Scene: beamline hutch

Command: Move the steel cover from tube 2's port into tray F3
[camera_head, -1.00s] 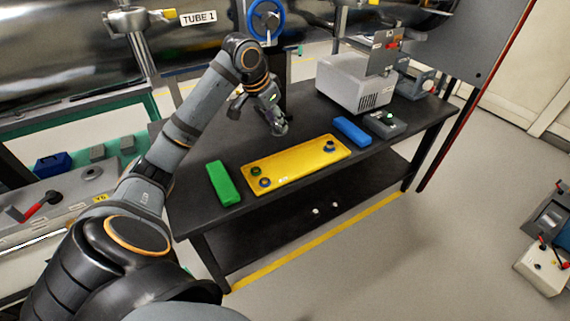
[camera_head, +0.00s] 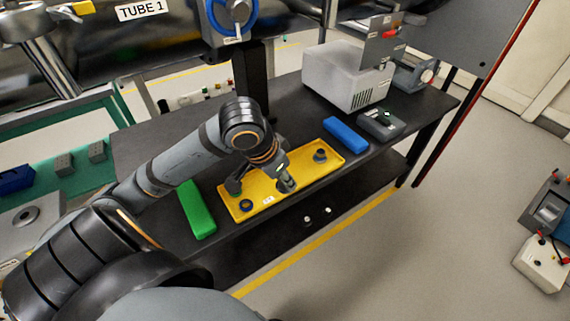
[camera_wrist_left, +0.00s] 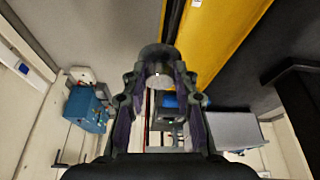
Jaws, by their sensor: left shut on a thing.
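My left gripper (camera_head: 284,179) is over the middle of the yellow tray (camera_head: 270,201). It is shut on a small grey round piece, which looks like the steel cover (camera_wrist_left: 163,76), held between its fingertips in the left wrist view. In the head view the fingers hide most of the piece, and I cannot tell whether it touches the tray. The tray has a small white label that I cannot read clearly. It holds a dark round piece (camera_head: 246,205) near its left end and another (camera_head: 320,156) near its right end. Tube 2's port and my right gripper are not in view.
A green block (camera_head: 197,210) lies left of the tray, and a blue block (camera_head: 346,133) beyond its right end. A dark box (camera_head: 381,124) and a grey machine (camera_head: 347,78) stand at the right of the black bench (camera_head: 150,145). Tube 1's blue handwheel (camera_head: 232,18) is behind.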

